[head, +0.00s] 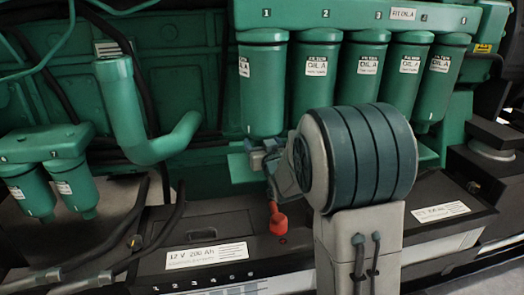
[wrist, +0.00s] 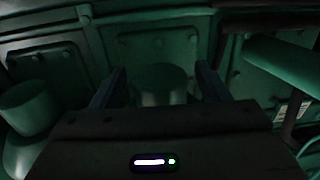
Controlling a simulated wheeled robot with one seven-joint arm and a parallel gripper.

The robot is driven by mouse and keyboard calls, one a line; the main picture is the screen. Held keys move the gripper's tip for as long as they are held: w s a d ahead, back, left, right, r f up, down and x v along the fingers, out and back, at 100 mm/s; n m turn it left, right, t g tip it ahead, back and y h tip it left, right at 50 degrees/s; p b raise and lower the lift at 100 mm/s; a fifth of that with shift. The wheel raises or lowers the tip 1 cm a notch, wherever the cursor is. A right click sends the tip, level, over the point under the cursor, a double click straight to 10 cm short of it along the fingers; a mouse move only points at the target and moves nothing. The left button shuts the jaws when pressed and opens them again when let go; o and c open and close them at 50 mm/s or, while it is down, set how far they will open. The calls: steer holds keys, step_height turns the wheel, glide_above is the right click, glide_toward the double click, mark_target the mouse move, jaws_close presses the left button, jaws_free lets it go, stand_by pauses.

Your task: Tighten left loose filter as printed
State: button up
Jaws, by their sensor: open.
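Several green oil filters labelled "OIL A" hang in a row under a numbered green header (head: 345,14) in the head view. The leftmost, under number 1, is a filter (head: 262,90) with a small label at its left edge. My gripper (head: 262,160) is below the large row's left end, partly hidden by my wrist. In the wrist view, my open gripper (wrist: 160,80) has a dark green cylinder (wrist: 162,85) between its fingers; contact and looseness cannot be told.
A thick green bent pipe (head: 125,110) stands between the filter groups. Below are a black battery (head: 208,238) with cables and a red terminal cover (head: 277,218). Another cylinder (wrist: 30,107) is at left in the wrist view, and a green pipe (wrist: 283,65) at right.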

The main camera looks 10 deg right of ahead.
steer(key=shift+a+m+h+b, duration=0.1)
steer(key=shift+m+h+b, duration=0.75)
steer(key=shift+h, duration=0.65)
steer(key=shift+r+m+g+h+p, duration=0.15)
steer(key=shift+m+g+h+p, duration=0.05)
steer(key=shift+m+h+p, duration=0.6)
steer(key=shift+r+m+g+h+p, duration=0.2)
steer(key=shift+m+h+p, duration=0.3)
steer(key=shift+h, duration=0.4)
steer(key=shift+f+m+g+h+p, duration=0.1)
steer(key=shift+m+g+h+p, duration=0.2)
steer(key=shift+m+h+p, duration=0.35)
